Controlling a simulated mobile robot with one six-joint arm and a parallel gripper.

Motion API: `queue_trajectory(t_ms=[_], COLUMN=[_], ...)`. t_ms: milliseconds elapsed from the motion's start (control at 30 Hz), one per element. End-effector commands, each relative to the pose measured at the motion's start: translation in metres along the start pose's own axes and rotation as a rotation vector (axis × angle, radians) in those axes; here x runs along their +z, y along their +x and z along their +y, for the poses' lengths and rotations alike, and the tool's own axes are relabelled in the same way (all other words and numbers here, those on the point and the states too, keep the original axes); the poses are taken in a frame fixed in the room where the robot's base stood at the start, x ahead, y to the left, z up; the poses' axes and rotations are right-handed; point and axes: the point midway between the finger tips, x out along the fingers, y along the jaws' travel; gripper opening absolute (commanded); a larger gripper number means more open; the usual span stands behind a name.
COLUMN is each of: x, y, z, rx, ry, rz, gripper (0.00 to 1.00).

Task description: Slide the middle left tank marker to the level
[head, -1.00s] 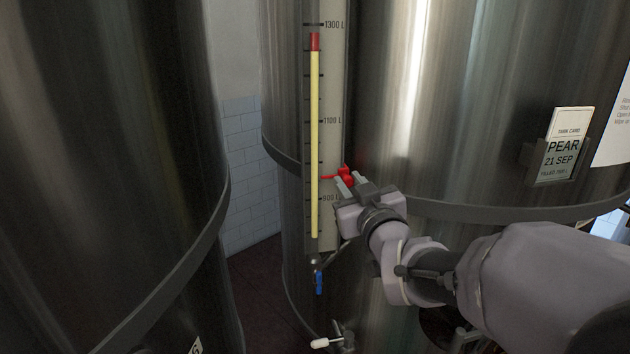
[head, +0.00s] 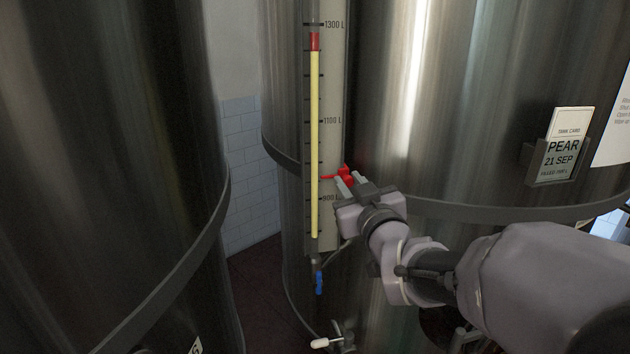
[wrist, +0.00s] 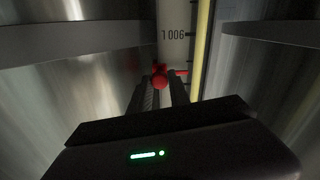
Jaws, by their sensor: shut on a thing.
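The red tank marker (head: 345,175) sits on the right side of the level gauge scale (head: 332,150), with its thin pointer reaching left across the scale between the 900 L and 1100 L marks. The sight tube (head: 314,140) is filled pale yellow up to a red part at its top, a little below 1300 L. My gripper (head: 351,184) is shut on the marker. In the wrist view, the marker's red knob (wrist: 160,79) shows between the fingers, its pointer aimed right at the yellow tube (wrist: 201,50). The inner fingertips are partly hidden by the knob.
Large steel tanks stand at left (head: 110,150) and right (head: 470,100). A tank card reading PEAR 21 SEP (head: 562,150) is in a holder on the right tank. A blue valve handle (head: 319,283) is below the tube. Free room lies in front of the scale above the marker.

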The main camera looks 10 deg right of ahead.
Motion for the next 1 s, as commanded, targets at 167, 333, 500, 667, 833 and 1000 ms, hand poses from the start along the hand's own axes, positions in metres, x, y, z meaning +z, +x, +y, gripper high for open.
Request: queue_trajectory(t_ms=[167, 333, 500, 667, 833, 1000], x=[0.0, -0.005, -0.034, -0.081, -0.134, -0.179], y=[0.0, 0.0, 0.0, 0.0, 0.0, 0.0], z=[0.0, 0.001, 0.007, 0.016, 0.027, 0.036], rx=[0.0, 0.0, 0.001, 0.001, 0.001, 0.001], ry=[0.0, 0.0, -0.001, -0.001, -0.001, 0.0], rz=[0.0, 0.001, 0.005, 0.008, 0.006, 0.004], gripper=[0.0, 0.0, 0.0, 0.0, 0.0, 0.0])
